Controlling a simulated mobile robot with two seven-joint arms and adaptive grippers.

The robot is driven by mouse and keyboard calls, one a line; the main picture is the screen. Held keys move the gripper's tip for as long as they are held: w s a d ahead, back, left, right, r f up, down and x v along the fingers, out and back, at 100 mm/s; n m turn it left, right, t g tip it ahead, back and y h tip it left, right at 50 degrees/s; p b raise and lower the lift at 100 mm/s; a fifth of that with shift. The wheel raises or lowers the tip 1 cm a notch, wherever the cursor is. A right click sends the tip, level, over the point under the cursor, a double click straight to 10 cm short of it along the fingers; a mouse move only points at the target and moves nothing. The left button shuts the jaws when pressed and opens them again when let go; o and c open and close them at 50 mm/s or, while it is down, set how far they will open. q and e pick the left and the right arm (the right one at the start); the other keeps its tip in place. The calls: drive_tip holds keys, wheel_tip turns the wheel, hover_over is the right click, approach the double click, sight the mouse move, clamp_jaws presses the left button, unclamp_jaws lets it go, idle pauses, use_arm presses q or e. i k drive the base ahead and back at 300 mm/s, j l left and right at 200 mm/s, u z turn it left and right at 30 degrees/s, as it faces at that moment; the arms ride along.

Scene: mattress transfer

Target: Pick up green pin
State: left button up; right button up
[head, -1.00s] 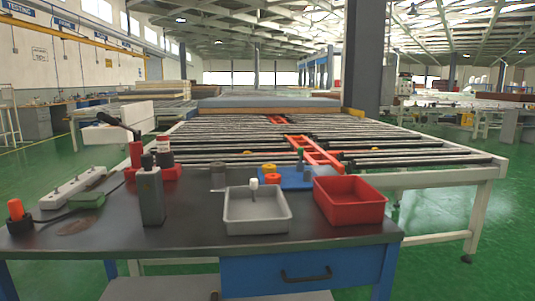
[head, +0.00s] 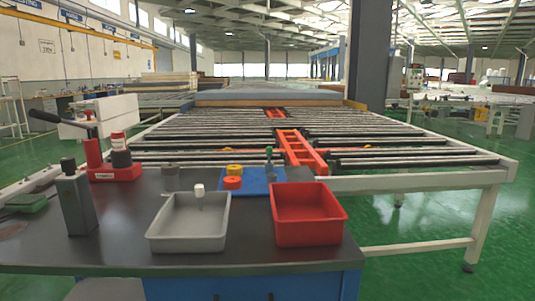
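A small upright pin with a green top (head: 269,151) stands on the blue board (head: 262,187) at the back of the dark workbench (head: 120,237). Its lower part looks grey and is small in the view. Two short round pieces, one yellow (head: 234,169) and one orange-red (head: 232,183), sit at the left part of the blue board. Neither of my grippers is in the head view.
A grey tray (head: 160,239) holding a white-topped pin (head: 199,190) and a red bin (head: 308,232) stand in front of the board. A dark grey block-shaped bottle (head: 76,203) and a red-based device (head: 115,173) stand left. A roller conveyor (head: 420,179) lies behind.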

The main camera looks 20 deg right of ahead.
sight(269, 149)
drive_tip(key=l+u, duration=0.1)
drive_tip(key=l, duration=0.45)
drive_tip(key=i+l+u, duration=0.15)
drive_tip(key=l, duration=1.6)
drive_tip(key=i+l, duration=0.15)
drive_tip(key=l, duration=0.95)
drive_tip(key=u, duration=0.05)
